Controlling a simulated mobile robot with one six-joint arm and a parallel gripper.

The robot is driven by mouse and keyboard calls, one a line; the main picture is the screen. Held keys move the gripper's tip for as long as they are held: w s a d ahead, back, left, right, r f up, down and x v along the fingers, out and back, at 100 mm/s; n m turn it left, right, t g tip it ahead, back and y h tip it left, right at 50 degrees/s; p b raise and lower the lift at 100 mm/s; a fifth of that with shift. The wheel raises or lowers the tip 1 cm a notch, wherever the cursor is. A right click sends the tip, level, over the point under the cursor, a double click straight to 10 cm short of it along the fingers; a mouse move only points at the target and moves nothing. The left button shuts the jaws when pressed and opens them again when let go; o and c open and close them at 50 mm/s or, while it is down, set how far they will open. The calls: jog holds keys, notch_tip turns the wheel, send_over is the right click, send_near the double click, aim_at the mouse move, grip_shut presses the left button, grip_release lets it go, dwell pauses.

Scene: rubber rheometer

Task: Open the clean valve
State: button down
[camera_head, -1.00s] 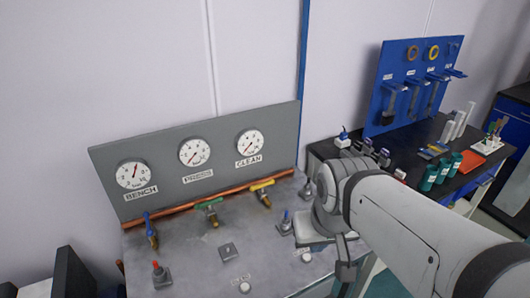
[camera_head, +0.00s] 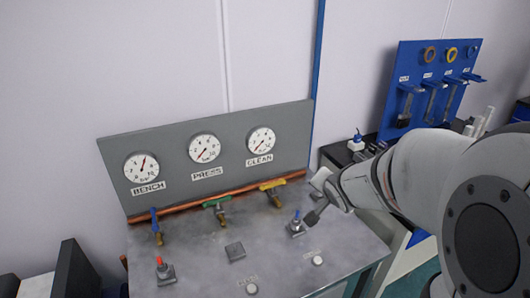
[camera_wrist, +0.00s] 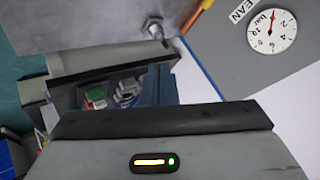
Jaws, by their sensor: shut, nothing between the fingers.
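The clean valve has a yellow handle (camera_head: 272,185) and sits on the copper pipe below the CLEAN gauge (camera_head: 262,141) in the head view. The handle lies roughly along the pipe. In the wrist view the CLEAN gauge (camera_wrist: 272,31) is at the upper right, and a bit of yellow handle (camera_wrist: 206,4) shows at the top edge.
The BENCH valve has a blue handle (camera_head: 155,222) and the PRESS valve a green one (camera_head: 217,206). A red-topped knob (camera_head: 162,268), a square block (camera_head: 235,251) and white buttons (camera_head: 317,260) stand on the grey bench (camera_head: 200,260). A blue tool board (camera_head: 407,75) is at right.

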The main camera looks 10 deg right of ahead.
jog(key=w+a+f+m+t+y+b, duration=0.2)
jog(key=w+a+f+m+y, duration=0.1)
jog(key=w+f+m+y, duration=0.2)
notch_tip(320, 180, down, 3)
jog(key=shift+w+a+r+y, duration=0.15)
jog(key=shift+w+y, duration=0.15)
jog(key=shift+w, duration=0.55)
jog(key=b, duration=0.3)
send_near(280, 183)
jog(key=f, duration=0.3)
jog(key=shift+w+f, duration=0.2)
jog(key=shift+w, duration=0.05)
jog(key=w, duration=0.1)
jog(key=w+a, duration=0.1)
jog(key=w, duration=0.1)
jog(key=shift+w+a+f, duration=0.1)
jog(key=shift+w, duration=0.2)
jog(key=shift+w+a, duration=0.15)
jog(key=shift+w, duration=0.45)
jog(key=shift+a+p, duration=0.1)
jog(key=shift+p, duration=0.3)
